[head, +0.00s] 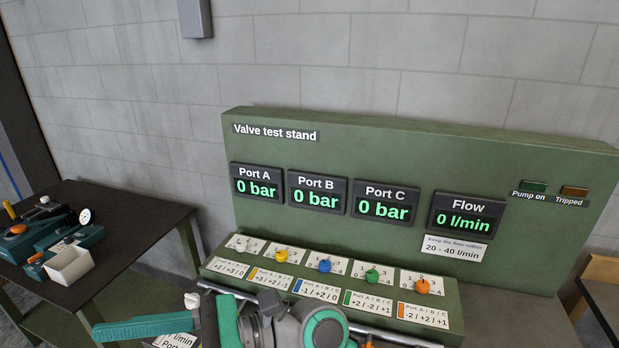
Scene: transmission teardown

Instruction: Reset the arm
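Teal and grey parts of my arm (290,326) fill the bottom middle, in front of the valve test stand (420,140). A teal bar reaches left from them and looks like part of my gripper (150,326). Its fingertips are not clear, so I cannot tell whether it is open or shut. I see nothing clearly held. The arm covers part of the stand's front edge and a label there.
The stand's sloped panel carries several coloured knobs, including a blue knob (325,265) and an orange knob (422,286). The port and flow displays (467,215) read 0. A dark side table (130,225) at left holds teal tools and a white box (68,264).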

